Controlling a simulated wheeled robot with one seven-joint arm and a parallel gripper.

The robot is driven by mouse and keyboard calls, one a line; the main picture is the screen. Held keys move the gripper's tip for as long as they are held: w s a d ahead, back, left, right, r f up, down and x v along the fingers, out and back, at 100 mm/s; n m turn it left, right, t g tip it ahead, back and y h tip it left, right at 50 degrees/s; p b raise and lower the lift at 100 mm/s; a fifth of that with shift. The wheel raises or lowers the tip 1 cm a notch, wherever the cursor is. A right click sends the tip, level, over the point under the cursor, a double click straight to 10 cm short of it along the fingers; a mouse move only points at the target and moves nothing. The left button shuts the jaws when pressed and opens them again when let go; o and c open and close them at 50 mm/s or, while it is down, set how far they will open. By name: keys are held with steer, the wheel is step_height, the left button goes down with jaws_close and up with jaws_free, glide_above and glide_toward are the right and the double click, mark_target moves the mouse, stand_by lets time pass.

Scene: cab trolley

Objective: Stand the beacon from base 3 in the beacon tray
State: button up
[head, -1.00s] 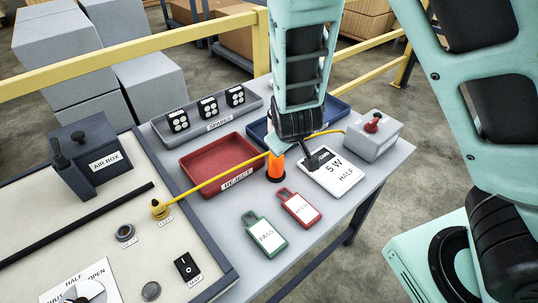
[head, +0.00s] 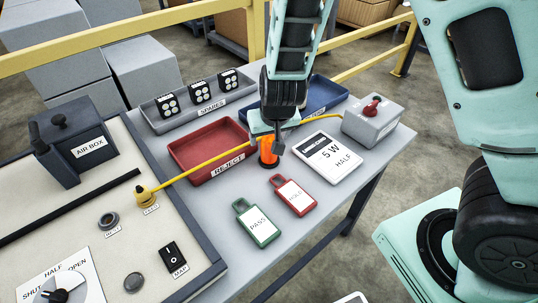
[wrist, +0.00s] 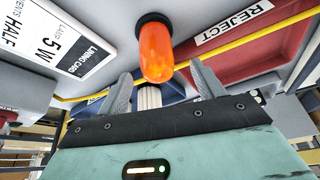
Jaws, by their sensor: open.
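An orange beacon (head: 267,152) with a black foot stands upright on the grey trolley top, right of the red tray. It also shows in the wrist view (wrist: 157,52), its dome towards the camera. My gripper (head: 270,139) is open above the beacon and partly hides its top. In the wrist view the fingertips (wrist: 162,86) are spread to either side below the dome in the picture; I cannot tell whether they touch it. A blue tray (head: 326,92) lies behind my gripper, its label partly hidden. No base marked 3 is readable.
The red REJECT tray (head: 185,160) and the grey SPARES tray (head: 152,112) lie left of my gripper. A yellow cable (head: 200,166) crosses by the beacon. A white card (head: 342,168), grey lever box (head: 371,123), green PASS tag (head: 262,231) and red tag (head: 298,198) lie around.

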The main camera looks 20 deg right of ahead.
steer(key=shift+b+x, duration=0.4)
steer(key=shift+x, duration=2.6)
steer(key=shift+s+d, duration=0.1)
steer(key=shift+s, duration=0.05)
steer(key=shift+c, duration=0.2)
steer(key=c, duration=1.2)
